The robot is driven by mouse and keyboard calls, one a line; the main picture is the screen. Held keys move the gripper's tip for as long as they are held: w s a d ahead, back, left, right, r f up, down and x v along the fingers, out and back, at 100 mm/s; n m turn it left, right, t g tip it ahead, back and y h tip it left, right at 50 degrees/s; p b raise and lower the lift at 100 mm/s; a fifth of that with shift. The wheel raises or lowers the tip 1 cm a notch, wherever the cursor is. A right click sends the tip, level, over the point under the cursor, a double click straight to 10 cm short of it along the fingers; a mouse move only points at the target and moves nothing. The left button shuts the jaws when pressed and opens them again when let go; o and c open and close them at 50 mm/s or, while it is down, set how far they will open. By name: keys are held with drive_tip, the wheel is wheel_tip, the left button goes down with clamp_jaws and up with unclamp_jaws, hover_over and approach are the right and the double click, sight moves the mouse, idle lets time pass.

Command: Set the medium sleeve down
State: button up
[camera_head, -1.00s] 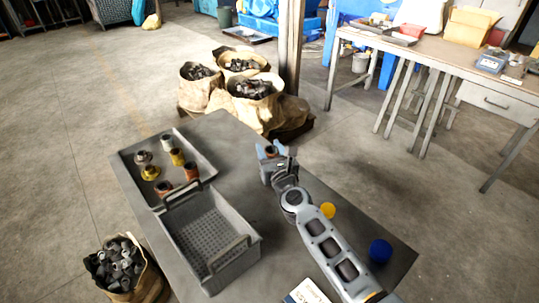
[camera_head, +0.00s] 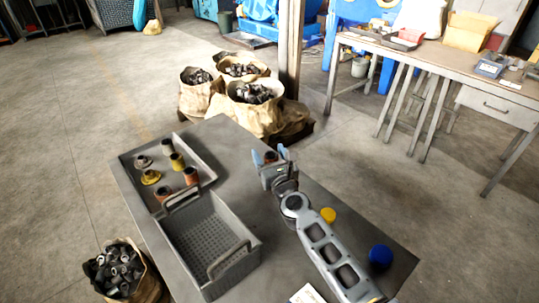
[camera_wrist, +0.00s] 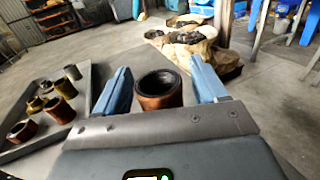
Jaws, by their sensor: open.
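A reddish-brown sleeve (camera_wrist: 160,90) stands upright on the table between the fingers of my gripper (camera_wrist: 163,88) in the wrist view, with gaps on both sides. In the head view the sleeve (camera_head: 270,157) shows just beyond my gripper (camera_head: 270,159), near the table's far right edge. My gripper is open. The sleeve's lower part is hidden by the gripper body in the wrist view. Several other sleeves and flanged fittings, copper and yellow, stand in a shallow grey tray (camera_head: 209,167) at the left.
A grey perforated basket (camera_head: 228,276) with raised handles stands in front of the tray. A yellow disc (camera_head: 328,215) and a blue cylinder (camera_head: 380,256) lie right of my arm. Paper sacks (camera_head: 255,115) stand beyond the table (camera_head: 225,130). The table between tray and gripper is clear.

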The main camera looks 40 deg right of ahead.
drive_tip(key=b+v, duration=0.1)
drive_tip(key=v, duration=1.1)
drive_tip(key=s+a+n, duration=0.2)
drive_tip(key=s, duration=0.1)
drive_tip(key=s+a+f+n+y, duration=0.1)
drive_tip(key=s+a+n, duration=0.1)
drive_tip(key=s+n, duration=0.1)
drive_tip(key=s+a+n, duration=0.2)
drive_tip(key=shift+s+a+f+n, duration=0.1)
drive_tip(key=shift+s+f+n, duration=0.05)
drive_tip(key=shift+s+n, duration=0.2)
drive_tip(key=s+a+r+n+y, duration=0.2)
drive_tip(key=s+r+n, duration=0.2)
drive_tip(key=s+n, duration=0.5)
drive_tip(key=s+a+r+n+g+y, duration=0.1)
drive_tip(key=s+a+r+n+y, duration=0.1)
drive_tip(key=s+n, duration=0.7)
drive_tip(key=s+a+r+n+y, duration=0.2)
drive_tip(key=s+r+n, duration=0.3)
drive_tip(key=s+n, duration=0.4)
drive_tip(key=a+n, duration=0.1)
drive_tip(key=n, duration=0.5)
drive_tip(key=shift+a+r+g, duration=0.35)
drive_tip(key=shift+g, duration=0.05)
